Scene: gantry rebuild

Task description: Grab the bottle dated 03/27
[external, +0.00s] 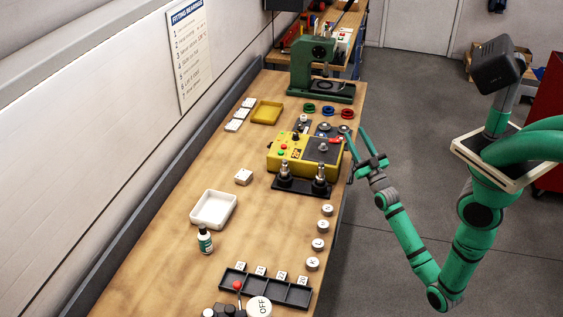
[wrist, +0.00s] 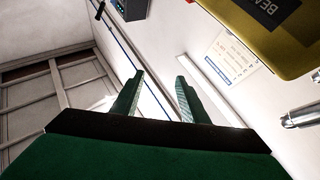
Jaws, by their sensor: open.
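No other bottle is clear to me. My gripper (external: 368,147) is open and empty at the bench's right edge, beside the yellow machine and well up and right of the bottle. In the wrist view my gripper (wrist: 156,90) shows two spread fingers with nothing between them; the bottle is not in that view.
The yellow machine (external: 288,155) and a black stand with two metal posts (external: 302,186) lie between my gripper and the bottle. A white tray (external: 231,196), a black divided tray (external: 296,294) and round white pieces (external: 328,210) surround the bottle's area. Bare wood lies left of the tray.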

